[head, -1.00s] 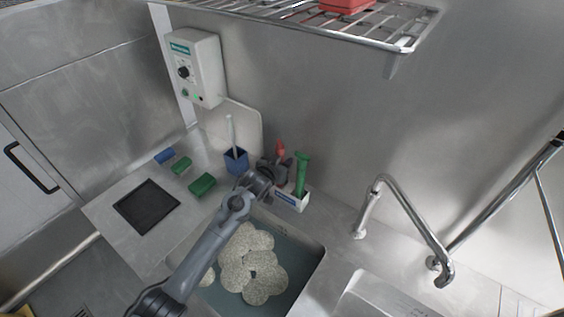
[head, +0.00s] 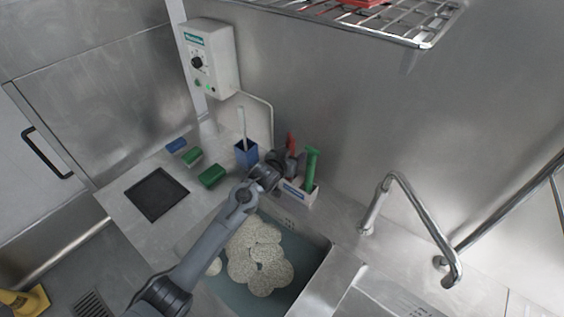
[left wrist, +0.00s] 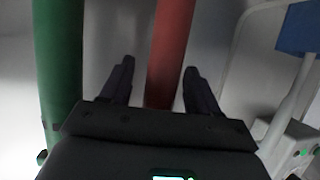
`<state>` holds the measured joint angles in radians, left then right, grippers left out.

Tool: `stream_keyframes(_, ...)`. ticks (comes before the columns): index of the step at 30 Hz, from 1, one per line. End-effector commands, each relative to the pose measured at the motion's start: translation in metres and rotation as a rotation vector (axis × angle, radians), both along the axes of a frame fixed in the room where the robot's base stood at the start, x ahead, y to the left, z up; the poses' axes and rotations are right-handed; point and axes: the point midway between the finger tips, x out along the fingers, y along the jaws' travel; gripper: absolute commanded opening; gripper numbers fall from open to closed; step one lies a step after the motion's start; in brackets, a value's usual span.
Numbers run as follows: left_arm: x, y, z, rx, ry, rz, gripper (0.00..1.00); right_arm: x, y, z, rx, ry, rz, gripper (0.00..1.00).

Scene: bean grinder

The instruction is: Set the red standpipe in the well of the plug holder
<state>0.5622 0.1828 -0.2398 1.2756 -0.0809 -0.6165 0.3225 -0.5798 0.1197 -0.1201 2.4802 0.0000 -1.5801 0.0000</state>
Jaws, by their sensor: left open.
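The red standpipe (head: 291,140) stands near the plug holder (head: 301,194), a small white box with a blue label behind the sink. My left gripper (head: 289,160) is at the red standpipe and hides its lower part, so I cannot tell whether it sits in the well. In the left wrist view, the red standpipe (left wrist: 171,40) lies between the two open fingers of the gripper (left wrist: 158,70), with gaps on both sides. A green standpipe (head: 311,166) stands in the holder just to the right, and shows left of the fingers in the left wrist view (left wrist: 58,60). My right gripper is out of view.
A blue cup (head: 246,155) with a white-handled tool stands left of the gripper. The sink (head: 322,262) in front holds water and several speckled discs (head: 258,258). A faucet (head: 392,185) rises at the right. A wire shelf (head: 400,22) hangs above.

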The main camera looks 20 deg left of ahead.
Motion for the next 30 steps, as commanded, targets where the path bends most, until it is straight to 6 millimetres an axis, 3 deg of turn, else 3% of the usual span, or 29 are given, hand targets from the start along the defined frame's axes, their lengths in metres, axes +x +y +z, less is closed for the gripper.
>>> stream_keyframes(15, -0.074, 0.005, 0.03, 0.0, 0.001, 0.001, 0.61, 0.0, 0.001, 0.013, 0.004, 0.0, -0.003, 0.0)
stream_keyframes(24, -0.101, 0.007, 0.041, 0.0, 0.001, 0.0, 0.61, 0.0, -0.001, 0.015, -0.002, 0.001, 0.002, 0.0)
stream_keyframes(30, -0.123, 0.004, 0.025, 0.011, 0.049, 0.0, 0.61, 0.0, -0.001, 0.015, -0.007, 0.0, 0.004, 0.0)
